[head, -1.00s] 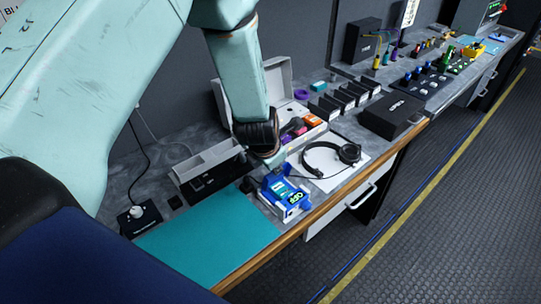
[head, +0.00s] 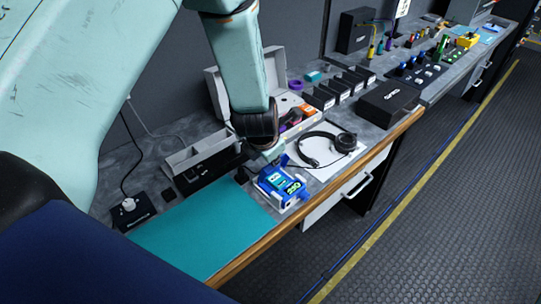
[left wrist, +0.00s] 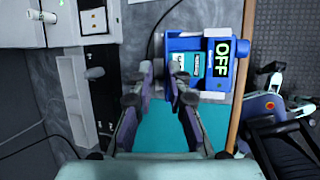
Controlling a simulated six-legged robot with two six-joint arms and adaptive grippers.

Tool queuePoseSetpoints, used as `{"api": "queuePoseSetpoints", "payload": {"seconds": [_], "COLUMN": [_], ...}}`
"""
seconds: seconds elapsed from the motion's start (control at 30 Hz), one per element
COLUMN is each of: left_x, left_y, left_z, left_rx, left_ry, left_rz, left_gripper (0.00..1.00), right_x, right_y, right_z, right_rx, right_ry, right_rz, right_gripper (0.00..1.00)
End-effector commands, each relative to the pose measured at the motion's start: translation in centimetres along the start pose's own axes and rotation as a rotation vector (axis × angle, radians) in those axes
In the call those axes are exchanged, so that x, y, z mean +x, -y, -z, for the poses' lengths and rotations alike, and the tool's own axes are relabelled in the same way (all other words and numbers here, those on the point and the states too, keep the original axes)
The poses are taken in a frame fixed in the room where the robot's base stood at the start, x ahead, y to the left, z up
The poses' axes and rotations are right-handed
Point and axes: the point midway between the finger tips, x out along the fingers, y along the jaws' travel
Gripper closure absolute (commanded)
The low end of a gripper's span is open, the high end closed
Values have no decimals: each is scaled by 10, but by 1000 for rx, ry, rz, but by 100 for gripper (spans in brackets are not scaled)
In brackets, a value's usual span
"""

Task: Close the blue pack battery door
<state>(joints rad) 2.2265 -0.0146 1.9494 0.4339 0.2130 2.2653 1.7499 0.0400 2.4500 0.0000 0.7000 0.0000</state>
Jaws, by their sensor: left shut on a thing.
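The blue pack (head: 283,187) lies on the bench beside the teal mat, with a lit display; in the left wrist view it (left wrist: 217,88) shows a large green "OFF". Its door seems to be the blue flap (left wrist: 171,86) at the pack's left end in the left wrist view. My left gripper (left wrist: 163,84) has its fingers close together at this flap and is shut on it; the fingers hide part of it. In the head view my left gripper (head: 265,163) is at the pack's far side, its fingertips mostly hidden. My right gripper is not in view.
Headphones (head: 340,145) lie on white paper behind the pack. The teal mat (head: 205,237) is bare. A grey-and-black tray unit (head: 205,155) and an open white case (head: 223,97) stand toward the wall. The wooden bench edge (head: 262,243) runs close to the pack.

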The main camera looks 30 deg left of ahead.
Motion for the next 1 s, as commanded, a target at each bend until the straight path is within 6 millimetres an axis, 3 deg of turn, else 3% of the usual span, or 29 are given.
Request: {"api": "queuePoseSetpoints", "payload": {"seconds": [0.67,0.7,0.93,1.0], "left_x": [1,1,1,1], "left_y": [3,3,2,2], "left_z": [5,5,3,2], "left_rx": [0,0,0,0], "left_ry": [-11,-11,-7,-6], "left_rz": [8,8,5,4], "left_gripper": [100,83,63,63], "right_x": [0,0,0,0], "right_y": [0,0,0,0], "right_z": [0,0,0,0], "right_rx": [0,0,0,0], "right_ry": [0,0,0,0], "right_rz": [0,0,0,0], "right_gripper": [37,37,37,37]}}
